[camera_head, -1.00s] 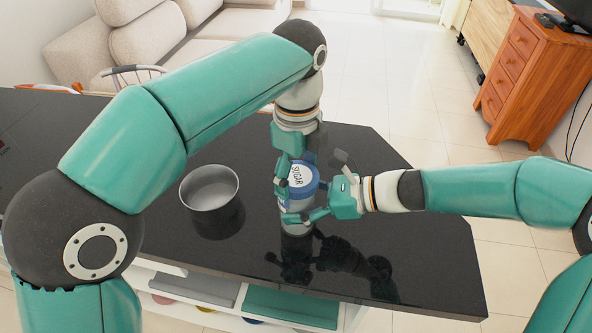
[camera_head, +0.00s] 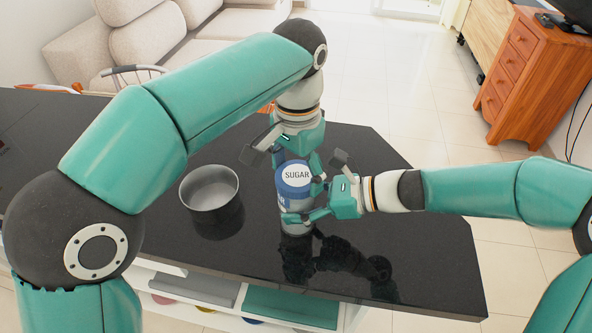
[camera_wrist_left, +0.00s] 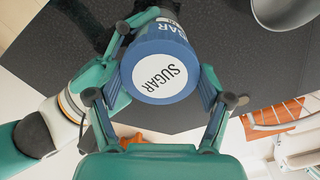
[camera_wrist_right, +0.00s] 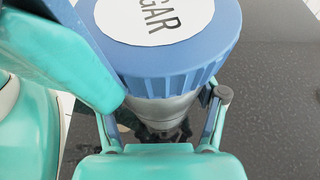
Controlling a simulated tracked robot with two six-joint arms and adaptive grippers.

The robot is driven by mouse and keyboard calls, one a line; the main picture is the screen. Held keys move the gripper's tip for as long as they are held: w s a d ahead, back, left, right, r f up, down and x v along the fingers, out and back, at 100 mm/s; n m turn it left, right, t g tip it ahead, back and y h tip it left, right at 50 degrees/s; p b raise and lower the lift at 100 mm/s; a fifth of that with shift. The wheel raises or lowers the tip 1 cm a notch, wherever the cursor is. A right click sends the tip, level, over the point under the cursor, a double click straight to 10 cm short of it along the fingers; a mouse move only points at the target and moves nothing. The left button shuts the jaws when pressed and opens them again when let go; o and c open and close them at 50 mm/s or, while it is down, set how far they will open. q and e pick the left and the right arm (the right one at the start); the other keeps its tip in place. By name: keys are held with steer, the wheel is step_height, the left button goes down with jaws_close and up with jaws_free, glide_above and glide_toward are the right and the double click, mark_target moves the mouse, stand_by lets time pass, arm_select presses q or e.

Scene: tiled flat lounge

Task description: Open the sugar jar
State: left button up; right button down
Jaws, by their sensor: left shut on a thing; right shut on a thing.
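The sugar jar (camera_head: 296,228) stands upright on the dark tabletop, with a grey body and a blue lid (camera_head: 293,190) bearing a white SUGAR label. My left gripper (camera_head: 298,170) comes from above and behind and is shut on the lid. In the left wrist view its fingers lie on opposite sides of the lid (camera_wrist_left: 160,52). My right gripper (camera_head: 303,203) comes from the right and is shut on the jar body below the lid. In the right wrist view the ridged lid (camera_wrist_right: 170,65) hides much of the grey body (camera_wrist_right: 163,108). Whether the lid is apart from the body is unclear.
A grey metal pot (camera_head: 210,198) stands left of the jar. The glossy black tabletop (camera_head: 410,255) is clear to the right and front. A white shelf unit (camera_head: 250,312) is below. A wooden drawer cabinet (camera_head: 525,75) and a pale sofa (camera_head: 180,40) stand beyond.

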arm_select(q)
steer(key=shift+w, duration=0.1)
steer(key=o, duration=1.2)
